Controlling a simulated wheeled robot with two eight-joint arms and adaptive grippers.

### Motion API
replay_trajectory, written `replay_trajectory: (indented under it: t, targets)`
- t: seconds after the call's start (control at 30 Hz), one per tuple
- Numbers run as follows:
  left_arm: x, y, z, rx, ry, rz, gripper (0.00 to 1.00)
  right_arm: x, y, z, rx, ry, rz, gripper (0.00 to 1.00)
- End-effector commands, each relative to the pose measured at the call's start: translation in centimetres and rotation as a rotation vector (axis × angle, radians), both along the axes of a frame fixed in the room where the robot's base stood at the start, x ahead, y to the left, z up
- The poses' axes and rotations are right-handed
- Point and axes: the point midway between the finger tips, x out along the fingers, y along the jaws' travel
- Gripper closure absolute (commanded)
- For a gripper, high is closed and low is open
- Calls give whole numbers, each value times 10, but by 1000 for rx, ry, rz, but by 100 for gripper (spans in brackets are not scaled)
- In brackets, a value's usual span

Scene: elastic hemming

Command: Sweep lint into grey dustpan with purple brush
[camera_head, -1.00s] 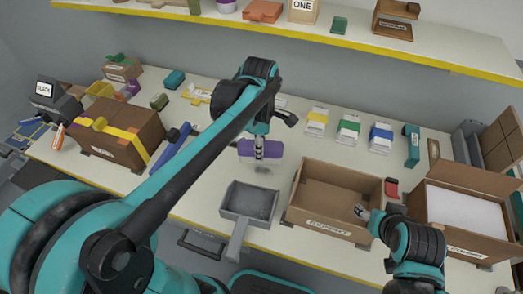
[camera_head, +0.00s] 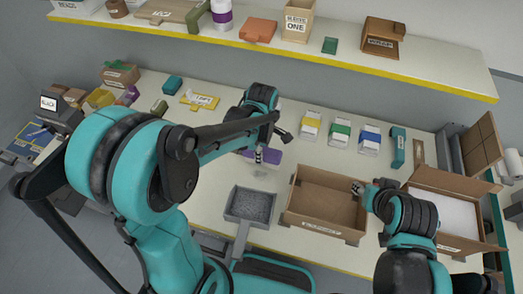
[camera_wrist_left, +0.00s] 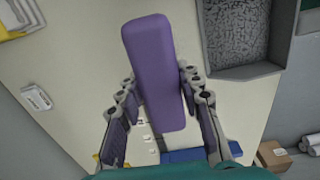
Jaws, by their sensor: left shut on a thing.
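The purple brush (camera_head: 273,156) is a rounded block held low over the table, behind the dustpan. My left gripper (camera_head: 259,156) is shut on it. In the left wrist view the brush (camera_wrist_left: 152,65) stands between the two fingers (camera_wrist_left: 162,110). The grey dustpan (camera_head: 241,238) lies on the table with its handle toward me; its speckled tray (camera_wrist_left: 240,72) shows at the upper right of the wrist view. I cannot tell whether the speckles are lint or texture. Faint marks between brush and pan are too small to identify. My right gripper (camera_head: 357,188) is above the open cardboard box; its jaws are unclear.
The open cardboard box (camera_head: 320,229) stands right of the dustpan. Another box (camera_head: 450,240) with white contents is further right. Yellow, green and blue packs (camera_head: 340,134) stand behind. A yellow-edged shelf (camera_head: 270,48) overhangs the back. The table left of the dustpan is hidden by my arm.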

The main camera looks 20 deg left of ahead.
Motion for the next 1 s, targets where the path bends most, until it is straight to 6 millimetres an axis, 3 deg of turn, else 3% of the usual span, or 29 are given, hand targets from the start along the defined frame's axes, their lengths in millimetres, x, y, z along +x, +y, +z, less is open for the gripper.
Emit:
replay_trajectory:
  t: [0.27,0.63,1.0]
  targets:
    - [0,0,-12,0,0,1,98,0,0,-11,0,0,0,60]
    - [0,0,-55,0,0,1,98,0,0,-47,0,0,0,60]
    - [0,0,-48,0,0,1,98,0,0,-41,0,0,0,60]
